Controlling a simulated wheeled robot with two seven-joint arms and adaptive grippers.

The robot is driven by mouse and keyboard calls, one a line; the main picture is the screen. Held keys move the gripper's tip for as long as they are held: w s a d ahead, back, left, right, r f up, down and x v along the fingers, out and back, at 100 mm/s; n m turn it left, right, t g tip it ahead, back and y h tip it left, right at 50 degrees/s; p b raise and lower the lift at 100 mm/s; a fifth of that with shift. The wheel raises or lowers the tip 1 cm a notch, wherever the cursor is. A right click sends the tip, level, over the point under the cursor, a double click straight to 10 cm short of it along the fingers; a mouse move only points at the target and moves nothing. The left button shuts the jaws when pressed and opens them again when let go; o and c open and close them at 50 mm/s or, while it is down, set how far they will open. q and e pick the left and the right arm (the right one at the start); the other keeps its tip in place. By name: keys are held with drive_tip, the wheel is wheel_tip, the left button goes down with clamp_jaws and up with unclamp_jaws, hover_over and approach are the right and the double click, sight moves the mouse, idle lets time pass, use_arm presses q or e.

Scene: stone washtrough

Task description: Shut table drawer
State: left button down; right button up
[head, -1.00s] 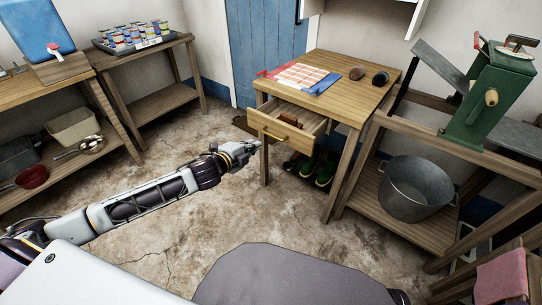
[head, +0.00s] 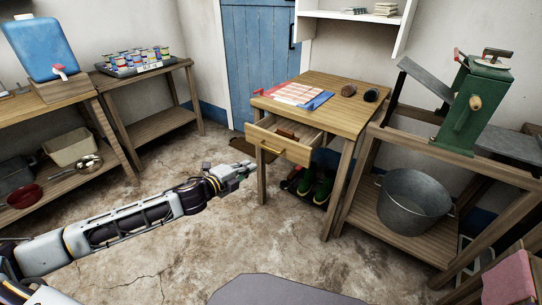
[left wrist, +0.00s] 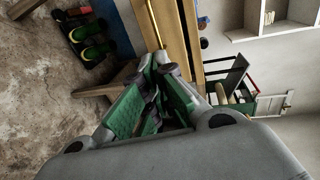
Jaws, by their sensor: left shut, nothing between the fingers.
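The wooden table (head: 360,112) stands against the back wall, right of the blue door. Its drawer (head: 279,143) is pulled out toward the front left, with a brass handle (head: 271,150) on its front and brown items inside. My left gripper (head: 248,168) is shut and empty, low in front of the table, just left of and below the drawer front. In the left wrist view, the closed fingers (left wrist: 158,62) show near the wooden drawer front (left wrist: 174,30); I cannot tell whether they touch it. The right gripper is in neither view.
Green boots (head: 319,186) stand on a mat under the table. A rack with a metal tub (head: 413,201) stands close on the right. Open floor lies to the left of the table.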

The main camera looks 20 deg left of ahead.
use_arm(q)
drive_tip(key=shift+w, duration=0.2)
drive_tip(key=b+x, duration=0.3)
drive_tip(key=x, duration=1)
drive_tip(key=shift+w, duration=0.25)
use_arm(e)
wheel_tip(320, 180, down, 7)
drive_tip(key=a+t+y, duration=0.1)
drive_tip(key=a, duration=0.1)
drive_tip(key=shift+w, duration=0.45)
use_arm(q)
drive_tip(key=shift+d+f, duration=0.1)
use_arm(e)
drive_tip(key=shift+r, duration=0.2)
use_arm(q)
drive_tip(key=shift+w, duration=0.15)
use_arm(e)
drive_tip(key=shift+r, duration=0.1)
